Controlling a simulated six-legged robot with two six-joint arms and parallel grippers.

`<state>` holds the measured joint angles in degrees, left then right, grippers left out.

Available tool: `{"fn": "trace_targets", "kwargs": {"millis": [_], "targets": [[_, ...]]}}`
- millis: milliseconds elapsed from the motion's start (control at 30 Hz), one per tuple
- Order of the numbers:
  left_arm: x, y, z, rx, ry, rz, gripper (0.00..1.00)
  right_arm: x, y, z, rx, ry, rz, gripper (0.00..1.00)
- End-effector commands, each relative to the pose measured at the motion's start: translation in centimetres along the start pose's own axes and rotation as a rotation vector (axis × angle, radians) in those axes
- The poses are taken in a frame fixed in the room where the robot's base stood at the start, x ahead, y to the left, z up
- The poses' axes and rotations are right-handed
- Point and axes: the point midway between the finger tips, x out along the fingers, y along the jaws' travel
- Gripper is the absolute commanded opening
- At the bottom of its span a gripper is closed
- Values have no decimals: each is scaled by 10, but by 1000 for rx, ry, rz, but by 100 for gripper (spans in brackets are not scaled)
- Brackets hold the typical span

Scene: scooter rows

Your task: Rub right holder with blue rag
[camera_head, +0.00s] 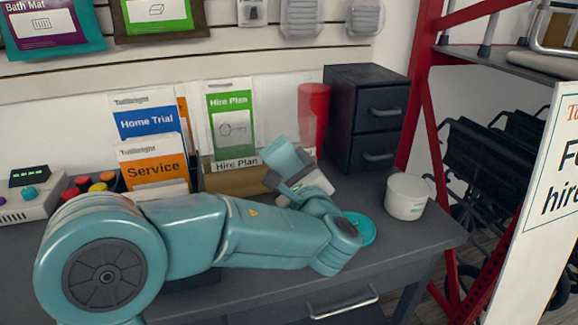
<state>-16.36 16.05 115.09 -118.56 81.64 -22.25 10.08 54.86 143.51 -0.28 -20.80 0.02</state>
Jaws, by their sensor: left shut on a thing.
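The right holder (232,182) is a tan leaflet holder labelled "Hire Plan", with a green and white leaflet standing in it. It is upright on the dark counter against the wall. My left gripper (283,177) is at the right end of this holder, in front of it. It is shut on a flat, pale blue piece, seemingly the blue rag (283,156). The gripper and wrist partly hide the rag, and I cannot tell whether it touches the holder. My right gripper is not in view.
The left holder with "Home Trial" and "Service" leaflets (155,160) stands left of the right holder. A red translucent cup (313,110) and a black drawer unit (365,115) are behind. A white mug (406,196) and a teal disc (362,228) are on the right.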

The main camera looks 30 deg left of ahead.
Motion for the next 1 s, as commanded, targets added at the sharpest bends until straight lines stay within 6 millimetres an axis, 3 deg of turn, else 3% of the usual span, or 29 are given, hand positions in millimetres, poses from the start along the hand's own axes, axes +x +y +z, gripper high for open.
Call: {"fn": "trace_targets", "kwargs": {"millis": [367, 733, 1000], "targets": [[7, 0, 0, 0, 0, 2, 39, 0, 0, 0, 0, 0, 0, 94], [49, 1, 0, 0, 0, 1, 39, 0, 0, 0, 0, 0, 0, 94], [67, 0, 0, 0, 0, -1, 39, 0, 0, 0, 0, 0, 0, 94]]}}
